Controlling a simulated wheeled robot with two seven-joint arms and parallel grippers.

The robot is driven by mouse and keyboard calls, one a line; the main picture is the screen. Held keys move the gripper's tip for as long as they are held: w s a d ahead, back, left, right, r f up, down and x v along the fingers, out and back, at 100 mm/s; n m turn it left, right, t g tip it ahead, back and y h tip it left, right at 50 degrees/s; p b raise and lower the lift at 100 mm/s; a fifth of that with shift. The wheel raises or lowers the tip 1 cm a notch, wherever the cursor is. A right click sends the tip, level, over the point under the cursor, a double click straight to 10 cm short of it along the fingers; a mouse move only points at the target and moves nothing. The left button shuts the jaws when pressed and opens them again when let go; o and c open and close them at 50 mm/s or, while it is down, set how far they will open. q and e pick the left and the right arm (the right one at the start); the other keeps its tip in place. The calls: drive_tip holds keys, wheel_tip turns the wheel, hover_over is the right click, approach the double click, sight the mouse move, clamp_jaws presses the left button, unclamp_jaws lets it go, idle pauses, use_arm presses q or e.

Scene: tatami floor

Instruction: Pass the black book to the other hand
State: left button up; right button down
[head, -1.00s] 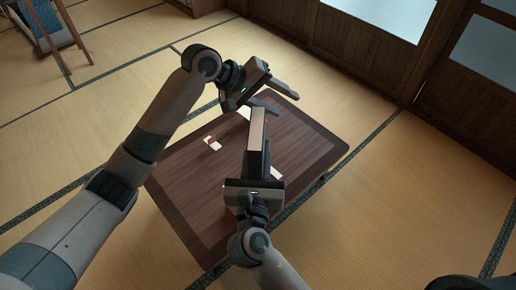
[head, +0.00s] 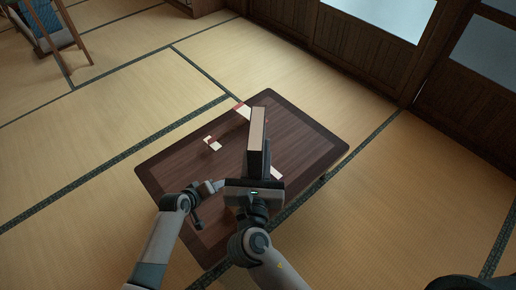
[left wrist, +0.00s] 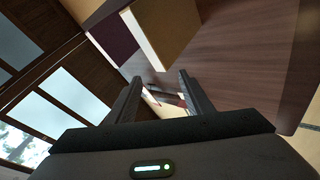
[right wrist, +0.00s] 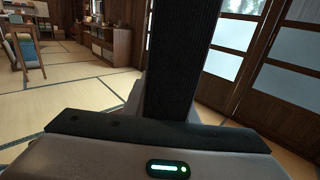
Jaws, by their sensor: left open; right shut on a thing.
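The black book (head: 257,130) stands upright in my right gripper (head: 256,180), above the low table. Its cream page edge and dark cover show in the head view. In the right wrist view the book (right wrist: 180,60) is a tall black shape that hides the fingers. My left gripper (head: 208,203) is apart from the book, low at the table's near-left side. In the left wrist view its two fingers (left wrist: 158,95) are spread with nothing between them. A pale block with a dark side is beyond them; I cannot tell surely that it is the book.
A folding chair (head: 45,35) stands far left.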

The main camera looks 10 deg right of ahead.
use_arm(q)
drive_tip(key=s+a+f+y, duration=0.1)
drive_tip(key=s+a+f, duration=0.2)
drive_tip(key=s+f, duration=0.1)
drive_tip(key=s+a+f+y, duration=0.1)
drive_tip(key=s+a+f, duration=0.2)
drive_tip(key=s+f, duration=0.1)
drive_tip(key=s+a+f, duration=0.4)
drive_tip(key=shift+f+m+y, duration=0.1)
drive_tip(key=shift+m+y, duration=0.3)
drive_tip(key=s+a+f+m+y, duration=0.1)
drive_tip(key=s+a+f, duration=0.25)
drive_tip(key=s, duration=0.25)
drive_tip(key=s+a+f+m+y, duration=0.1)
drive_tip(key=s+a+f, duration=0.25)
drive_tip(key=s, duration=0.35)
drive_tip(key=s+d+f+m+g, duration=0.2)
drive_tip(key=s+d+f+m, duration=0.1)
drive_tip(key=s+d, duration=0.2)
drive_tip(key=s, duration=0.2)
drive_tip(key=shift+s+d+m, duration=0.3)
drive_tip(key=shift+d, duration=0.1)
